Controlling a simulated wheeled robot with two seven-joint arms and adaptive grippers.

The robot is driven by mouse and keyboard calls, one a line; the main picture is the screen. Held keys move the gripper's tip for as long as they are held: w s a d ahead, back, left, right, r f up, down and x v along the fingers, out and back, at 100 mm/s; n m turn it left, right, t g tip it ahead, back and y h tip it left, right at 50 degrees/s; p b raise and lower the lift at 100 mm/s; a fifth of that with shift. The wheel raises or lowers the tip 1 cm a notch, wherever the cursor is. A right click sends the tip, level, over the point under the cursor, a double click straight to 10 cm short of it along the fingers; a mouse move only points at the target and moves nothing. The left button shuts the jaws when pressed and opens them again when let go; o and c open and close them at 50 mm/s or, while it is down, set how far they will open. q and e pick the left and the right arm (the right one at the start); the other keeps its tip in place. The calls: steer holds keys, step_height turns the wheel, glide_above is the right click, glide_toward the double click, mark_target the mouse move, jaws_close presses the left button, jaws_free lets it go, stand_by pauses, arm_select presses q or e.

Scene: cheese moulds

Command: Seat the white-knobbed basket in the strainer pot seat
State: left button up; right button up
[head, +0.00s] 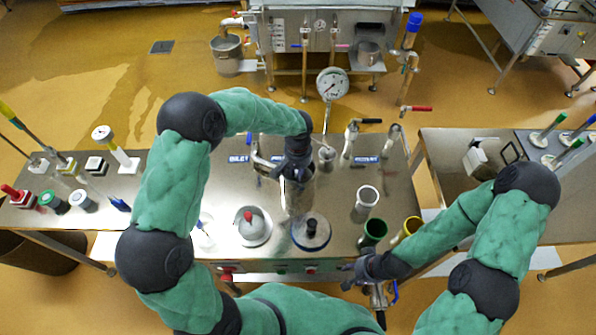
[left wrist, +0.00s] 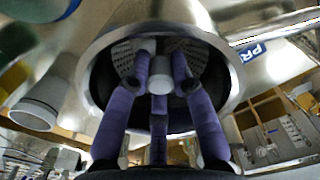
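My left gripper (head: 292,172) points down over the middle of the steel table. A tall steel pot (head: 300,192) stands right under it. In the left wrist view my purple left fingers (left wrist: 160,62) reach into the steel pot (left wrist: 98,62), close around a white knob (left wrist: 160,68). Perforated metal of the basket (left wrist: 124,58) shows behind the fingertips, inside the pot's rim. The fingers hide much of the basket, and I cannot tell how deep it sits. My right gripper (head: 368,280) is low at the table's front edge; its fingers are too small to read.
A red-knobbed white round piece (head: 253,226) and a dark-knobbed piece with a blue rim (head: 311,231) stand in front of the pot. Taps line the back edge.

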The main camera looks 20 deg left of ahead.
arm_select(q)
steer(key=o, duration=0.3)
steer(key=shift+r, duration=0.1)
step_height(320, 180, up, 12)
steer(key=shift+f, duration=0.1)
stand_by(0.4)
stand_by(0.8)
